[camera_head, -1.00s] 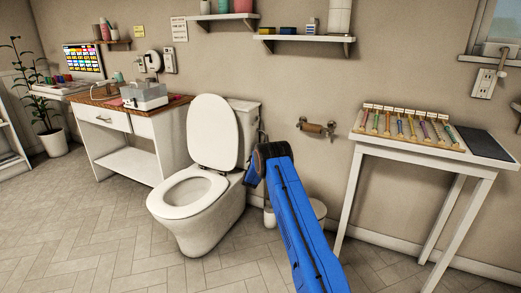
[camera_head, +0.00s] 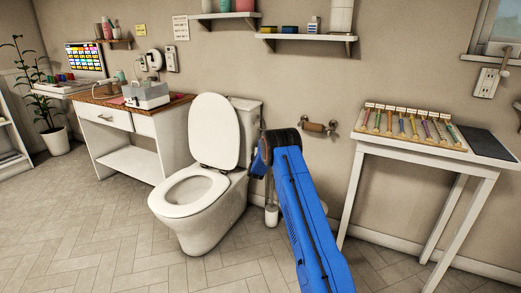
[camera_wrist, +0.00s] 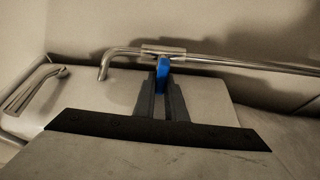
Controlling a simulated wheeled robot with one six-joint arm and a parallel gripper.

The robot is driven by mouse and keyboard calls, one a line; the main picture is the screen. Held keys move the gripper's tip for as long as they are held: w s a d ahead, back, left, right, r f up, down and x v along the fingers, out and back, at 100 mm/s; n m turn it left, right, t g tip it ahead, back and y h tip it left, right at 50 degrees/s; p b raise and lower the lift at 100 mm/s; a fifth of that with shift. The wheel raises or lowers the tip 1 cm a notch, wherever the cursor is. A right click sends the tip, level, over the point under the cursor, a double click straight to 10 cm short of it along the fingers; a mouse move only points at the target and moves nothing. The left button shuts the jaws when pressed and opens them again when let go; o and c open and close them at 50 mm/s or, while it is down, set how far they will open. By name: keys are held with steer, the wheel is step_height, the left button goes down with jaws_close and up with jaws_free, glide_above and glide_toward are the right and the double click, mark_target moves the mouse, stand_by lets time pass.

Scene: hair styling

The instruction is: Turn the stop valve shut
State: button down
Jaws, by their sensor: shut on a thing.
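The stop valve shows in the wrist view as a metal body (camera_wrist: 163,50) on a metal pipe, with a small blue handle (camera_wrist: 163,68) below it in the picture. My gripper (camera_wrist: 163,84) has its two grey fingers shut on the blue handle. The handle stands roughly in line with the fingers and across the pipe. In the head view, my blue arm reaches in beside the toilet (camera_head: 188,190), and the valve and my fingertips are hidden.
In the wrist view, a metal lever (camera_wrist: 35,90) lies to the left and the pipe (camera_wrist: 240,61) runs right along the wall. A toilet brush (camera_head: 271,215) stands beside the toilet. A white table (camera_head: 420,152) stands right; floor in front is clear.

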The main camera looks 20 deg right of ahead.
steer(key=shift+s+d+f+n+g, duration=0.1)
steer(key=shift+d+f+n+g, duration=0.1)
steer(key=shift+n+g, duration=0.15)
stand_by(0.3)
steer(key=c, duration=1.8)
jaws_free()
steer(key=shift+s+a+r, duration=0.1)
steer(key=shift+a, duration=0.05)
steer(key=shift+s+a, duration=0.15)
steer(key=shift+s, duration=0.1)
steer(key=v, duration=1.6)
steer(key=shift+s+f, duration=0.25)
